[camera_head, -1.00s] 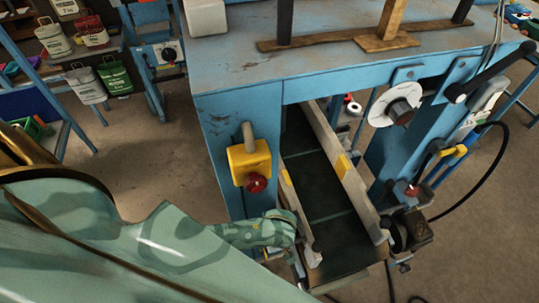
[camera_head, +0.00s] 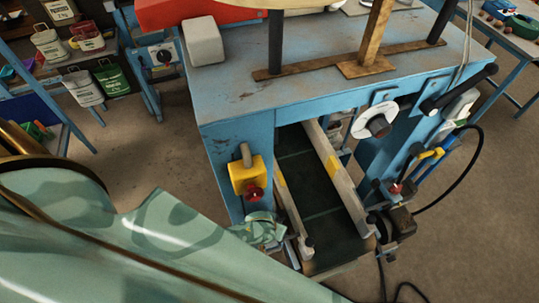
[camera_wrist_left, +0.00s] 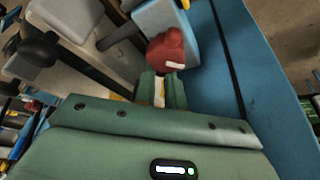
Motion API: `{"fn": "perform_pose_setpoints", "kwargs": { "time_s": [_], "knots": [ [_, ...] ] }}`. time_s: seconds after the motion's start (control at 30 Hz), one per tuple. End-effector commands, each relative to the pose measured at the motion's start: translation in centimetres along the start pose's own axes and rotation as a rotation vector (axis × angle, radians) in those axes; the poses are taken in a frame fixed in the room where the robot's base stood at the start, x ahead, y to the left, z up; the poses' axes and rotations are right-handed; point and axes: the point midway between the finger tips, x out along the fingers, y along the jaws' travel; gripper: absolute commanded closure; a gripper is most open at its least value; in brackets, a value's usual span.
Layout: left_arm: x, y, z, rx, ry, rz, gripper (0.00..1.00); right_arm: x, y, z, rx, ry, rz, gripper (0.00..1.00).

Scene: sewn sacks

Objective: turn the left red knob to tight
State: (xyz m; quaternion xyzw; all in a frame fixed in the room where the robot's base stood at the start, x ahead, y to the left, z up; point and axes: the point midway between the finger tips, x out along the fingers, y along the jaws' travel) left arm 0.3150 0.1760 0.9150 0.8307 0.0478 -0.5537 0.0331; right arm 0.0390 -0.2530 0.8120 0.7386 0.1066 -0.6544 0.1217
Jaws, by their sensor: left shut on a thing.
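In the left wrist view, a red knob (camera_wrist_left: 166,48) with a white mark sits just beyond the green fingers of my left gripper (camera_wrist_left: 160,88). The fingers are closed at the knob's near side, and most of their contact is hidden. In the head view my left gripper (camera_head: 263,229) is beside the near left end of the conveyor, and the knob it holds is hidden there. Another red knob (camera_head: 396,188) shows on the conveyor's right side. My right gripper is in neither current view.
A yellow box (camera_head: 241,178) with a red button (camera_head: 254,194) is on the blue frame just above my left gripper. The dark conveyor belt (camera_head: 310,190) runs between pale side rails. A black cable hangs at right. Bare floor lies at left.

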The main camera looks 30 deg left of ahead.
Motion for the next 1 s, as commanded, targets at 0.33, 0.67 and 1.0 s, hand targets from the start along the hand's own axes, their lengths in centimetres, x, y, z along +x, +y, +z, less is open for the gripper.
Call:
{"fn": "perform_pose_setpoints", "kwargs": {
  "time_s": [0.33,0.67,1.0],
  "knots": [
    [-0.1,0.5,0.7,0.304,-0.012,0.124,1.0,-1.6,0.1,-0.2,0.0,0.001,0.0,0.5],
    [0.0,0.9,1.0,0.568,-0.013,0.232,1.0,-1.6,0.0,-0.3,0.0,0.001,0.0,0.5],
    [-0.1,1.1,1.2,0.731,-0.015,0.3,1.0,-1.0,0.0,-0.2,0.001,0.001,-0.001,0.5]
  ]
}}
